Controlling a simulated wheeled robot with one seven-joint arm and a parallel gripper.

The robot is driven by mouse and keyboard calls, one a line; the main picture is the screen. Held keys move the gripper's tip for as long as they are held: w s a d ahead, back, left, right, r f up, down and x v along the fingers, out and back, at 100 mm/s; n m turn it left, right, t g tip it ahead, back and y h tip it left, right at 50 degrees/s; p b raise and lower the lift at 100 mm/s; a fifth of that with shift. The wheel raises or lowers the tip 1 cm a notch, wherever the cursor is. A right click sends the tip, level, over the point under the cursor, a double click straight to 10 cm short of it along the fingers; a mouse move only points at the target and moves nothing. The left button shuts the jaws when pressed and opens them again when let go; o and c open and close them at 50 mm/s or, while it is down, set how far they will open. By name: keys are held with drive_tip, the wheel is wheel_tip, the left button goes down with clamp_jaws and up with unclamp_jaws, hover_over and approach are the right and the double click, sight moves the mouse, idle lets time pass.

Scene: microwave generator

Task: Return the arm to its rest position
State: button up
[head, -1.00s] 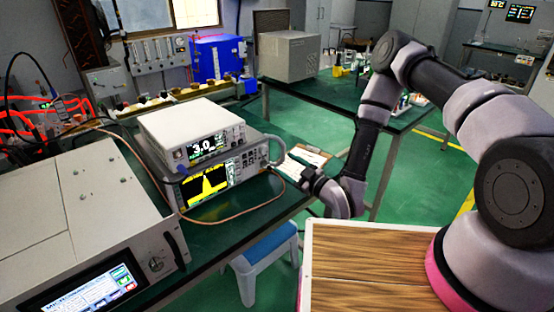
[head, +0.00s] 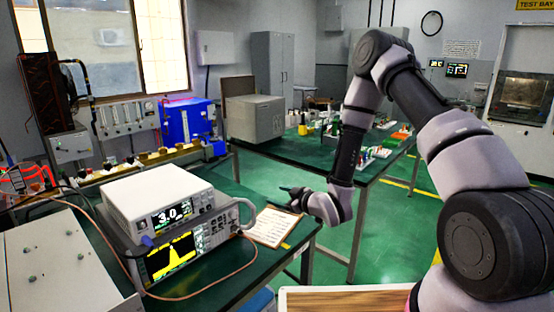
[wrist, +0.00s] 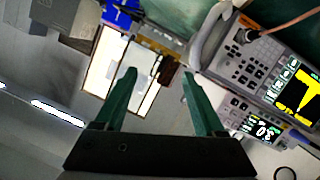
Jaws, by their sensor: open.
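My gripper (head: 288,196) is at the end of my bent arm in the head view, above the right end of the green bench (head: 200,298). In the wrist view, its two green fingers (wrist: 159,74) stand apart with nothing between them. A clipboard with paper (head: 272,228) lies on the bench below the gripper, apart from it. My arm reaches up from the lower right, over a raised elbow and down to the gripper.
A white meter (head: 160,200) sits on a spectrum analyzer (head: 180,252) left of the gripper, with an orange cable nearby. A second bench (head: 300,152) with a grey box (head: 256,118) and small items stands behind. Green floor (head: 340,235) is clear between the benches.

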drive_tip(key=w+d+r+m+h, duration=0.3)
drive_tip(key=w+d+r+h, duration=0.15)
drive_tip(key=d+r, duration=0.55)
drive_tip(key=s+d+r+m+h, duration=0.3)
drive_tip(key=d+r+m, duration=0.3)
drive_tip(key=r, duration=0.7)
drive_tip(key=s+d+r+m+g, duration=0.1)
drive_tip(key=s+r, duration=0.3)
drive_tip(key=s, duration=0.5)
drive_tip(key=s+d+r+m+g, duration=0.1)
drive_tip(key=s+d+r+m, duration=0.3)
drive_tip(key=s, duration=0.5)
drive_tip(key=s+d+r+m+g, duration=0.2)
drive_tip(key=s+r, duration=0.3)
drive_tip(key=s, duration=0.4)
drive_tip(key=shift+s+d+r+m+h, duration=0.35)
drive_tip(key=shift+d+m, duration=0.15)
drive_tip(key=shift+d, duration=0.25)
